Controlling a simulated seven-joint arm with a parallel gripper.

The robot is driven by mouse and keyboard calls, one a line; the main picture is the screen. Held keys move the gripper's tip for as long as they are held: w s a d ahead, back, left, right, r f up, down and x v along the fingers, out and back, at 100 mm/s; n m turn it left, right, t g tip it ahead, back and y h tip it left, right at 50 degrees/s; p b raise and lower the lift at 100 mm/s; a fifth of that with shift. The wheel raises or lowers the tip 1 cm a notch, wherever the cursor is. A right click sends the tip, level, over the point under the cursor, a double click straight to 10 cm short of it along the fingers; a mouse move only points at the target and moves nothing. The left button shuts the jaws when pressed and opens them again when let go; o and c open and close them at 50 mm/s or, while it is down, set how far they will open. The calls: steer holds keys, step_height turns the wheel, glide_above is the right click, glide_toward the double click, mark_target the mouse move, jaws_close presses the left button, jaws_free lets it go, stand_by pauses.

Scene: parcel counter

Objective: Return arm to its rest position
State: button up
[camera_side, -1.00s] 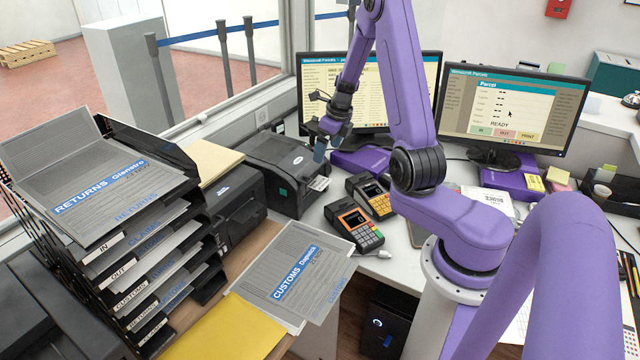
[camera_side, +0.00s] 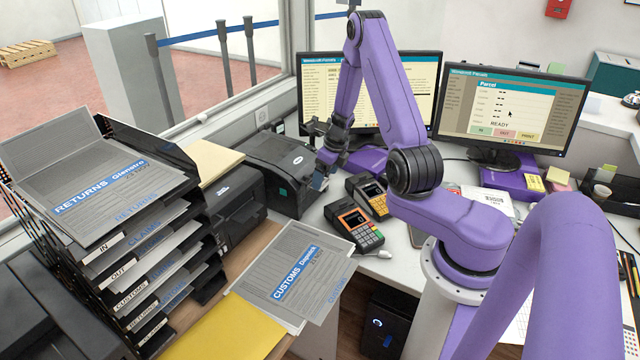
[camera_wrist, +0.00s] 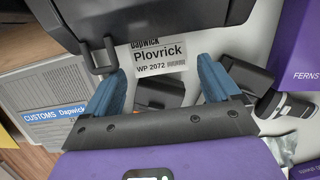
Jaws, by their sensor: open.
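My gripper (camera_side: 320,181) is low in front of the black label printer (camera_side: 287,170) in the side view. In the wrist view my gripper (camera_wrist: 161,66) has its two blue fingers spread apart with nothing clasped between them. A white label (camera_wrist: 158,58) reading "Plovrick WP 2072" lies at the printer's front edge, between and just beyond the fingertips. In the side view the gripper mostly hides this label. I cannot tell from these frames whether a finger touches it.
Two card terminals (camera_side: 355,222) stand close by at the gripper's lower right. Two monitors (camera_side: 514,112) stand behind. A tray stack (camera_side: 150,265) of papers is at left, with a customs sheet (camera_side: 300,265) in front. The space above the printer is open.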

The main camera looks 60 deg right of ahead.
steer(key=shift+x, duration=1.05)
steer(key=c, duration=0.5)
